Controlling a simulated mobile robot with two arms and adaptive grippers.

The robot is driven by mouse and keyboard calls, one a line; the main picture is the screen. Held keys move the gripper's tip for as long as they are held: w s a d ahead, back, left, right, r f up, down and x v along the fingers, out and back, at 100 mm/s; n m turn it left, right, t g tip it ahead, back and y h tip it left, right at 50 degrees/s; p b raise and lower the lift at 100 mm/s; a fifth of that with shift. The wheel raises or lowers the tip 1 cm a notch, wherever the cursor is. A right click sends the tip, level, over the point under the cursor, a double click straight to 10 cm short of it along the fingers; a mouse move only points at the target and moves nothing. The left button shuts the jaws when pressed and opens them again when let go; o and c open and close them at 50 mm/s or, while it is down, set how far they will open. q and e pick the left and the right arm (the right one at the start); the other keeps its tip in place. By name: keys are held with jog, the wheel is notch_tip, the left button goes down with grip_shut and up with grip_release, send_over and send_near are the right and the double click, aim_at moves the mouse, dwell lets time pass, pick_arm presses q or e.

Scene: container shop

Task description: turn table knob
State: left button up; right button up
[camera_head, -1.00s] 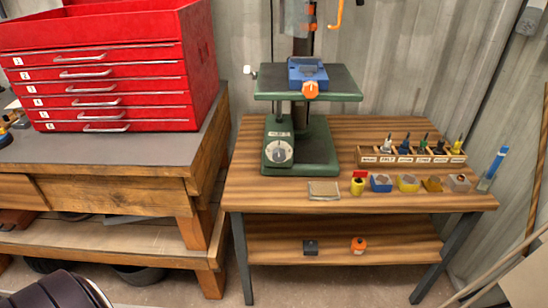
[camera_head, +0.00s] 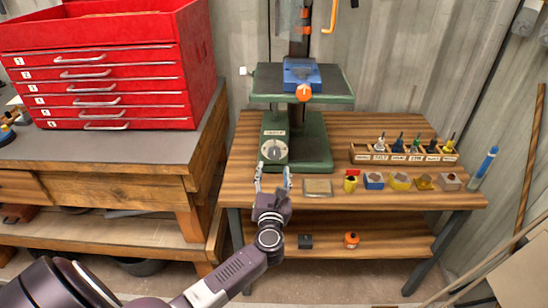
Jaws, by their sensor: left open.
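The table knob is the round light-grey dial (camera_head: 271,149) on the front of the green drill press base (camera_head: 312,150), which stands on the wooden table. My left gripper (camera_head: 272,178) has its two fingers spread apart and pointing up, just below and in front of the dial. It is empty, and a gap shows between the fingers and the dial in the picture; the true distance is hard to tell. The green press table (camera_head: 325,85) above carries a blue vise (camera_head: 301,74) with an orange knob (camera_head: 304,92). My right gripper is out of view.
Right of the base are a small flat tray (camera_head: 318,187), several small coloured blocks, a labelled rack (camera_head: 405,156) of bits and a blue marker (camera_head: 484,166). A red tool chest (camera_head: 105,70) stands on the left bench. A black block (camera_head: 305,241) sits on the lower shelf.

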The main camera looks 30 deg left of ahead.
aim_at(274, 156)
pick_arm(q)
jog(key=x, duration=0.7)
jog(key=shift+w, duration=0.1)
jog(key=c, duration=1.2)
jog(key=shift+o, duration=0.2)
